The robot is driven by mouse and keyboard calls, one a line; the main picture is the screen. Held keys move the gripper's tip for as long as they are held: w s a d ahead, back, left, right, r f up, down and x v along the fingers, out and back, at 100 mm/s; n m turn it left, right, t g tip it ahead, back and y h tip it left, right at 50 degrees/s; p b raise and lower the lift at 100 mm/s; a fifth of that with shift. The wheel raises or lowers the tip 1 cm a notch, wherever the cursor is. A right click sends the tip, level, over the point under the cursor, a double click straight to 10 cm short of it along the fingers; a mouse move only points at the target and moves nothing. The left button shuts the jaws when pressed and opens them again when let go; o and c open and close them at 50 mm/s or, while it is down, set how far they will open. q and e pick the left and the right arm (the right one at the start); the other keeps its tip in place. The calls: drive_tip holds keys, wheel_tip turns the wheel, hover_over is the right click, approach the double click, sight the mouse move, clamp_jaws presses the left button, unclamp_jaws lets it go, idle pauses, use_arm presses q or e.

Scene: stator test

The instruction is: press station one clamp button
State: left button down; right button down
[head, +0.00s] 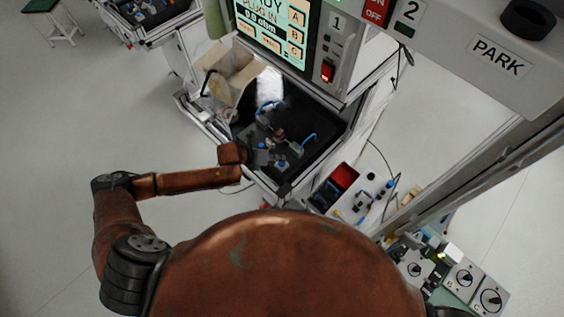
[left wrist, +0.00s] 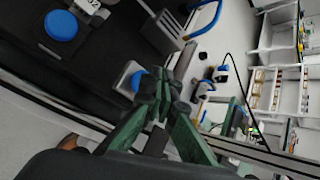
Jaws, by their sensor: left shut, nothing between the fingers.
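My left gripper (head: 262,156) reaches in from the left over the black work surface (head: 318,118) of the test bench. In the left wrist view its green fingers are shut and empty, with the tips (left wrist: 158,88) together. A blue button on a pale base (left wrist: 132,80) is right beside the fingertips; I cannot tell whether they touch. A larger round blue button (left wrist: 61,26) lies farther left, near a white label ending in 2. In the head view a small blue button (head: 281,164) shows just right of the gripper. I cannot tell which button is station one's. My right gripper is not in view.
Fixtures with blue handles (head: 308,142) stand close to the gripper. A cardboard box (head: 232,75) stands at the bench's back left. The screen (head: 270,30) and a panel marked 1 with a red switch (head: 327,71) rise behind. A parts tray (head: 345,178) is at right.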

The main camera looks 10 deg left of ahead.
sight(280, 163)
use_arm(q)
drive_tip(key=shift+r+p, duration=2.05)
drive_tip(key=shift+r, duration=0.5)
